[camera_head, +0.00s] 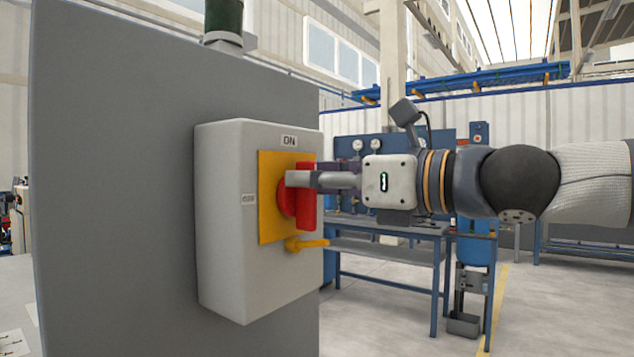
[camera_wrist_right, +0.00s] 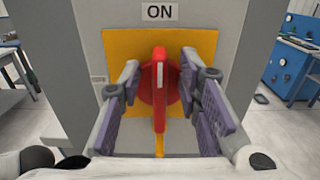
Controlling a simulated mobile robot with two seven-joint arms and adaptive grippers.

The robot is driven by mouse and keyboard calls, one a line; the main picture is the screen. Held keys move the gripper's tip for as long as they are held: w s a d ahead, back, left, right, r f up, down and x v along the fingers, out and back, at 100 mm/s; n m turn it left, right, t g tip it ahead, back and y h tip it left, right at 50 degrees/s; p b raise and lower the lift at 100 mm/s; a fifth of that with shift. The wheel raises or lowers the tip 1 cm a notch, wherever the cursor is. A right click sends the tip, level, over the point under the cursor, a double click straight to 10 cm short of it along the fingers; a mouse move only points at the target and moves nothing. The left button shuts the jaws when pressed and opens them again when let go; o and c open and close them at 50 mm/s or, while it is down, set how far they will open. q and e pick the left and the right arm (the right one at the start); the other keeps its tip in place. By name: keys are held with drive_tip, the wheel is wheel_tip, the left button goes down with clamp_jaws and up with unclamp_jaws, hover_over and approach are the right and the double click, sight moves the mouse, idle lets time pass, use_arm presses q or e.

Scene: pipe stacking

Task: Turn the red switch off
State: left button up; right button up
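The red switch (camera_head: 306,205) is a rotary knob with an upright handle on a yellow plate (camera_head: 268,228). It is on the front of a light grey box (camera_head: 222,240). Its handle stands vertical, in line with the ON label (camera_head: 289,141); the OFF label (camera_head: 249,199) is at its left. The right wrist view also shows the red switch (camera_wrist_right: 160,88). My right gripper (camera_wrist_right: 158,85) is open, with one finger on each side of the handle and visible gaps to both. In the head view, my right gripper (camera_head: 300,180) reaches the switch from the right. My left gripper is not in view.
The box is mounted on a large grey cabinet (camera_head: 115,200). A yellow-orange lever (camera_head: 308,244) sticks out below the switch. A blue workbench (camera_head: 385,250) stands behind my right arm. Open floor shows at the right.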

sight(287, 197)
drive_tip(key=shift+c, duration=0.2)
clamp_jaws()
drive_tip(key=shift+n, duration=0.3)
drive_tip(key=n, duration=0.4)
drive_tip(key=s+f+n, duration=0.1)
drive_tip(key=n, duration=0.3)
drive_tip(key=a+n, duration=0.1)
drive_tip(key=n, duration=0.3)
drive_tip(key=shift+s+f, duration=0.15)
drive_tip(key=shift+s, duration=0.2)
drive_tip(key=n, duration=0.2)
drive_tip(key=f+n, duration=0.1)
drive_tip(key=n, duration=0.2)
drive_tip(key=shift+s+a, duration=0.1)
drive_tip(key=shift+a, duration=0.05)
drive_tip(key=shift+n, duration=0.3)
